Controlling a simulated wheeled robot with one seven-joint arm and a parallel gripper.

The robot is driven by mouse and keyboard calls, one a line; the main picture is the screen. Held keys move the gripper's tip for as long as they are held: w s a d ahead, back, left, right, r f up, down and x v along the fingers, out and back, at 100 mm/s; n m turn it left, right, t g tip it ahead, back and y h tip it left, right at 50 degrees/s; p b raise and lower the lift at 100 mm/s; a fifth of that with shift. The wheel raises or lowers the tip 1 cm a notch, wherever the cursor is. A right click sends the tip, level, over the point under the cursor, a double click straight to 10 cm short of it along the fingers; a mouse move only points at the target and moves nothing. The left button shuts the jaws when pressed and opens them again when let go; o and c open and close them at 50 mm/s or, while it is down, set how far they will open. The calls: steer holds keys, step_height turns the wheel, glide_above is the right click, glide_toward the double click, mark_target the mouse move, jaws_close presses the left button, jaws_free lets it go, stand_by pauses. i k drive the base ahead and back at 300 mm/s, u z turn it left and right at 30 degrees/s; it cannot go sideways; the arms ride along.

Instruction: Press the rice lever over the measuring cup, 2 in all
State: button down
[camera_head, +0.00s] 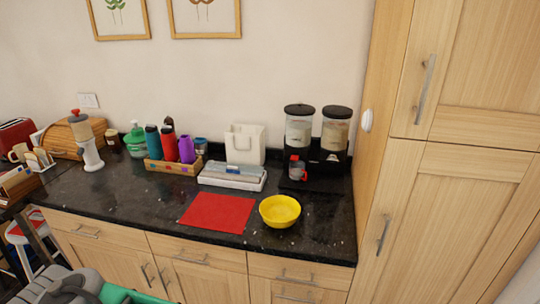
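A double dispenser stands at the back right of the counter, with a black base (327,172) and two clear canisters with black lids. The left canister (298,131) holds pale grains; the right canister (334,134) holds a more beige filling. Which is rice is not labelled legibly. The levers are too small and dark to make out. A small clear measuring cup (298,171) with a red part stands under the left canister. Its contents cannot be told. Grey and black parts, seemingly of my arm, show at the bottom left; no gripper fingers are seen.
A yellow bowl (280,211) and a red mat (217,213) lie in front of the dispenser. A white box (245,146), a tray (232,177) and a bottle crate (173,167) stand left. A tall wooden cabinet (455,175) closes off the right side.

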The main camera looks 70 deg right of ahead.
mark_target(295, 157)
steer(key=z, duration=0.3)
steer(key=i, duration=0.7)
steer(key=z, duration=1)
steer(key=i, duration=0.45)
steer(key=z, duration=0.45)
